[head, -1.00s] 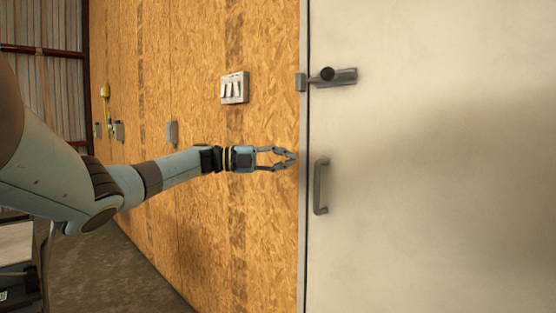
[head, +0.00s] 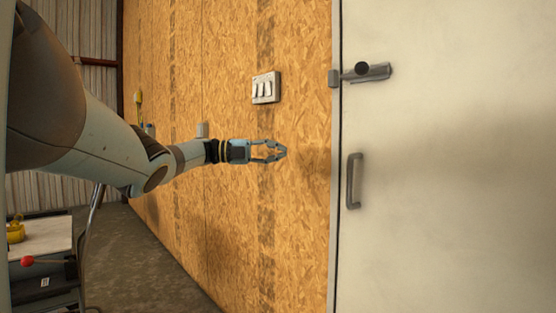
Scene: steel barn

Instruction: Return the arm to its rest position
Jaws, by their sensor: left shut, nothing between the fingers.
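My left arm reaches in from the left in the head view. Its gripper (head: 281,151) is in front of the wood-chip wall, below a white switch panel (head: 266,88) and to the left of the pale door. The fingertips meet and nothing is held between them. My right gripper is not in view.
The pale door (head: 450,200) fills the right side, with a grey latch (head: 366,72) and a dark pull handle (head: 354,181). The wood-chip wall (head: 225,240) runs back to the left. A table (head: 42,237) with a yellow object (head: 15,232) stands at the lower left. The floor (head: 150,270) beside the wall is clear.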

